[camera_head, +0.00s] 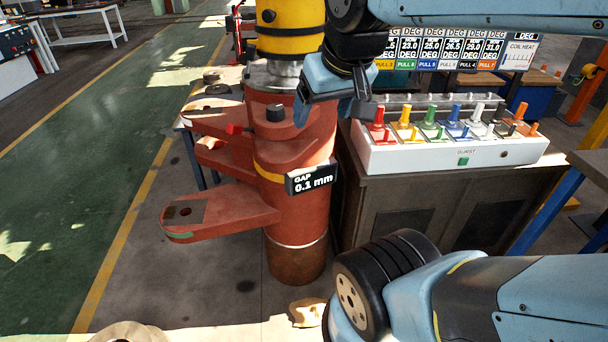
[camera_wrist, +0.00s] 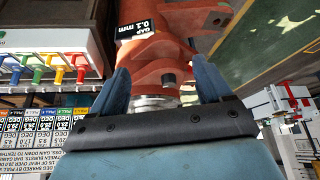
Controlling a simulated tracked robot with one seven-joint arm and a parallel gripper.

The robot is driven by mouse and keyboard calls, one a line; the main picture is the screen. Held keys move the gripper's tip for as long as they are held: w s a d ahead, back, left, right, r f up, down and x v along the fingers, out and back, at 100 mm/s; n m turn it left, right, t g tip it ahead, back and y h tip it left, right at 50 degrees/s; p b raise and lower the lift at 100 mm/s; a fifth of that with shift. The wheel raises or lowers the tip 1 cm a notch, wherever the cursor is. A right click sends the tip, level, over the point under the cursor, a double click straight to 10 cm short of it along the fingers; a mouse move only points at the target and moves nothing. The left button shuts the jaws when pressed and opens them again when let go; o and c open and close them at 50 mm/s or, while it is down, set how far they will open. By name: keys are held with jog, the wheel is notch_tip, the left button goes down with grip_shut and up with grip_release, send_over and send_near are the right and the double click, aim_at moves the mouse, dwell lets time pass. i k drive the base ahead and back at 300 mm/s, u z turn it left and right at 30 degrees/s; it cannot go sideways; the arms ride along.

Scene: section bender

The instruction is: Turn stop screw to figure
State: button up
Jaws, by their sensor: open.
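A black readout (camera_head: 311,179) on the body's front says GAP 0.1 mm. My gripper (camera_head: 331,113) is open and empty, pointing down just right of the knob in the head view. I see no contact. The readout (camera_wrist: 137,28) also shows there. Any marking on the knob is too small to read.
A yellow cylinder (camera_head: 290,28) rises behind the knob, close to my gripper. A white box (camera_head: 460,148) with several coloured levers stands on a cabinet at right, under a board of DEG figures (camera_head: 455,50). A red arm (camera_head: 225,212) juts left. Green floor at left is clear.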

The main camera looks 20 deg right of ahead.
aim_at(275, 112)
jog(key=u, duration=1.55)
jog(key=k, duration=0.9)
jog(key=z, duration=1.5)
jog(key=i, duration=1)
